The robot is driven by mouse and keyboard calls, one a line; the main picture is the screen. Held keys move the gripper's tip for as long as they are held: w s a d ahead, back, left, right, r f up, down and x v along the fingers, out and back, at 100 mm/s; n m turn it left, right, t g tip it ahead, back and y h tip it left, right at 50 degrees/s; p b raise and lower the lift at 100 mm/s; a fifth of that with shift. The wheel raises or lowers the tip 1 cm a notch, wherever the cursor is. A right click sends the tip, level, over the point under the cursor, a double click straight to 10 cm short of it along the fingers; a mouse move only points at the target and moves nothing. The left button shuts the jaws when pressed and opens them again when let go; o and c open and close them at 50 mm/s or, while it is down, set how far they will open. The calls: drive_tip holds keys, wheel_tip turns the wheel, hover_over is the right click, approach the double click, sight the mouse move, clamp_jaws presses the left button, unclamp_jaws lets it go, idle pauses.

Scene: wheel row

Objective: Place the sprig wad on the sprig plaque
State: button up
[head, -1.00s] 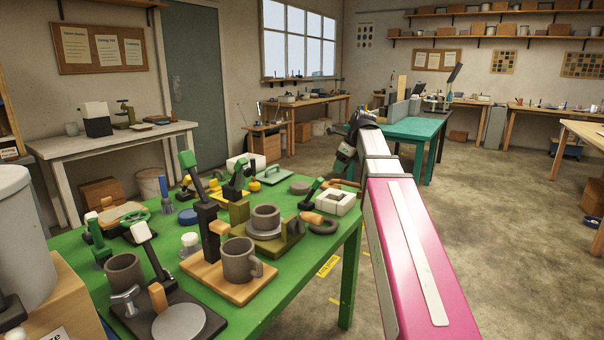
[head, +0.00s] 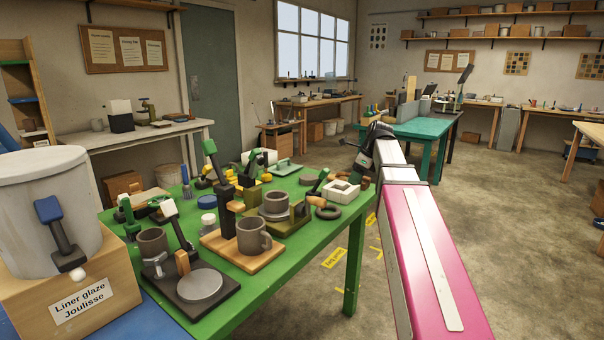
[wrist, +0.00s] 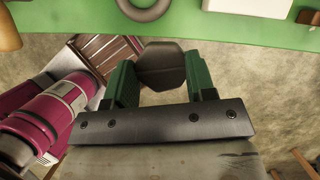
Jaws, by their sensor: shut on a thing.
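My gripper (wrist: 160,80) has green fingers, shut on a dark grey block with cut corners (wrist: 161,66). The block looks like a clay piece and may be the sprig wad. In the wrist view it is over bare floor, just off the edge of the green table. In the head view my gripper (head: 362,160) is at the table's right edge, beyond a white square block with a hollow (head: 341,191). I cannot tell whether that white block is the sprig plaque. Its edge also shows at the top of the wrist view (wrist: 248,7).
The green table (head: 287,287) is crowded with mugs (head: 252,236), levered tools and a grey disc (head: 200,284). A dark ring (head: 328,212) lies near the white block. A grey crock (head: 45,205) stands front left. The floor to the right is open.

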drive_tip(key=s+f+n+g, duration=0.2)
drive_tip(key=s+f+n, duration=0.2)
drive_tip(key=f+n, duration=0.2)
drive_tip(key=s+f+n+g, duration=0.2)
drive_tip(key=s+f+n, duration=0.3)
drive_tip(key=f, duration=0.5)
drive_tip(key=shift+a+n+g, duration=0.15)
drive_tip(key=shift+n+g, duration=0.15)
drive_tip(key=shift+n, duration=0.4)
drive_tip(key=shift+h, duration=0.3)
drive_tip(key=n+g+h, duration=0.1)
drive_tip(key=n, duration=0.3)
drive_tip(key=shift+n, duration=0.3)
